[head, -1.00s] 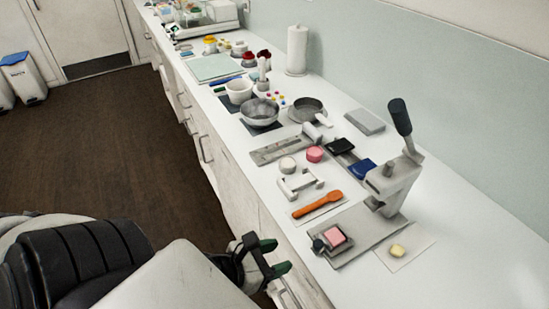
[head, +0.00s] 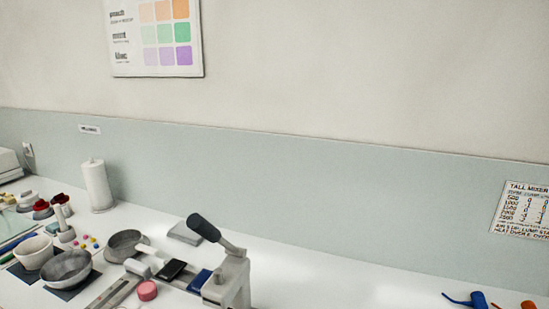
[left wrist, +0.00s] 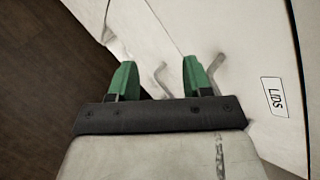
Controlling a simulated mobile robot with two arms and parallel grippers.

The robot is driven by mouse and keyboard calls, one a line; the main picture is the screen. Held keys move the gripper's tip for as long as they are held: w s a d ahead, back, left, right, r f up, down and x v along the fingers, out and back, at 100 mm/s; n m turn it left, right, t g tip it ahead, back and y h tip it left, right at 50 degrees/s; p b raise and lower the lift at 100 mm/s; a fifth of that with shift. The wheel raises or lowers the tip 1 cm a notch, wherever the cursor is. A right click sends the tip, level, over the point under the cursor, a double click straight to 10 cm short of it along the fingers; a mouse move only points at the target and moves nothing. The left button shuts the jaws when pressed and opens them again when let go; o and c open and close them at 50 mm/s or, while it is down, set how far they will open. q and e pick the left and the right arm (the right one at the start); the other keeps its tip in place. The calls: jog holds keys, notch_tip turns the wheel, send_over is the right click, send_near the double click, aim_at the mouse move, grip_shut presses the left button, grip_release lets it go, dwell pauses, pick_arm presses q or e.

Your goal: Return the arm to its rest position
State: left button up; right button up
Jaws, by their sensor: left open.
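My left gripper (left wrist: 158,80) shows in the left wrist view with its two green-tipped fingers apart and nothing between them. It is in front of white cabinet fronts (left wrist: 250,50) with grey handles (left wrist: 160,78), beside the dark floor. I cannot tell whether it touches the cabinet. Neither arm shows in the head view now. My right gripper is in no view.
In the head view a lever press (head: 230,280) stands on the white counter (head: 300,295), near a grey bowl (head: 68,268), a pan (head: 125,243) and a paper towel roll (head: 97,186). Blue (head: 478,300) and orange (head: 528,305) items lie at the lower right.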

pick_arm(q)
jog(key=s+a+f+n+g+y, duration=0.1)
jog(key=s+f+n, duration=0.1)
jog(key=f+n, duration=0.3)
jog(key=s+a+f+n+g, duration=0.1)
jog(key=s+f+n+g, duration=0.15)
jog(key=f, duration=0.45)
jog(key=s+d+f+n+g, duration=0.2)
jog(key=s+d+f+n, duration=0.3)
jog(key=s+f+n, duration=0.3)
jog(key=s+d+f+n+g+h, duration=0.1)
jog(key=s+d+f+n+g, duration=0.2)
jog(key=s+d+f+n, duration=0.3)
jog(key=s+f+n, duration=0.2)
jog(key=s+n, duration=0.1)
jog(key=s, duration=0.2)
jog(key=shift+s+d, duration=0.2)
jog(key=shift+s, duration=0.1)
